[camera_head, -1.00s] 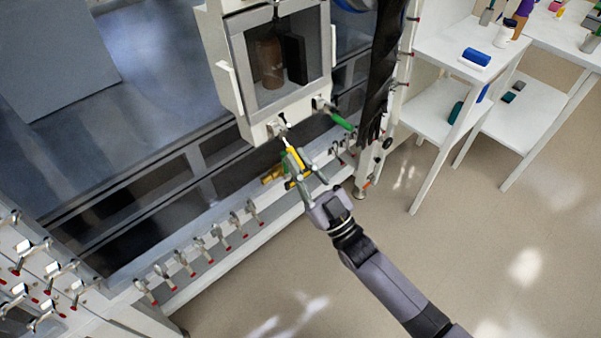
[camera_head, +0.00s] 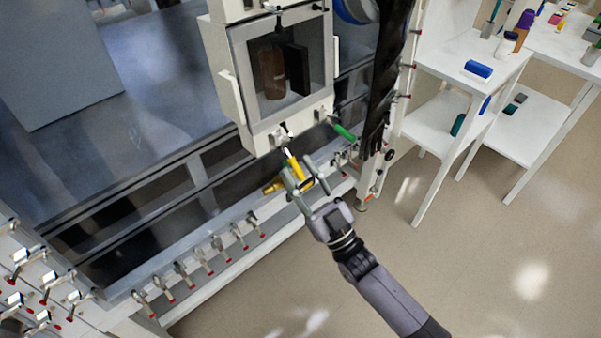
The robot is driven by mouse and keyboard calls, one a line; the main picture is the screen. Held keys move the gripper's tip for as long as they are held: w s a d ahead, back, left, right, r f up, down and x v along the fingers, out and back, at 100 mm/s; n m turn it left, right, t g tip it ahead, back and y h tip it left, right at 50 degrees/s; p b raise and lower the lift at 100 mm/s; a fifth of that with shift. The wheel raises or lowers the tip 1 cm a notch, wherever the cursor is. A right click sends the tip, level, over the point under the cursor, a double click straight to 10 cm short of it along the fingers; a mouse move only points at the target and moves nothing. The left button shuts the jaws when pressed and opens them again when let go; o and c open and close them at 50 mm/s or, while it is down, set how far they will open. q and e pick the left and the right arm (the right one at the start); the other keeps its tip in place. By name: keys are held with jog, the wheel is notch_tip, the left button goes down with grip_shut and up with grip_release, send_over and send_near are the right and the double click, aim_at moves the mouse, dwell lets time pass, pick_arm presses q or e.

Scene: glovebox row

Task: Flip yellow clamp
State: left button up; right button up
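The yellow clamp (camera_head: 297,168) hangs below the front of a white box with a window, its handle pointing down and to the right. My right gripper (camera_head: 299,168) reaches up to it from the lower right. Its two fingers are apart, one on each side of the yellow handle, with a gap showing. I cannot tell whether either finger touches the handle. The fingers and palm partly hide its lower end. My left gripper is not in view.
A green-handled clamp (camera_head: 342,131) sits close by on the right of the white box (camera_head: 246,138). Red-tipped clamps line the ledge (camera_head: 196,283) below. White shelves (camera_head: 437,124) stand at the right; open floor lies in front.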

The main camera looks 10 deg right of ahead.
jog(key=shift+s+d+f, duration=0.1)
jog(key=v, duration=1.1)
jog(key=shift+s+f, duration=0.2)
jog(key=shift+f, duration=0.05)
jog(key=shift+d, duration=0.15)
jog(key=shift+c, duration=0.3)
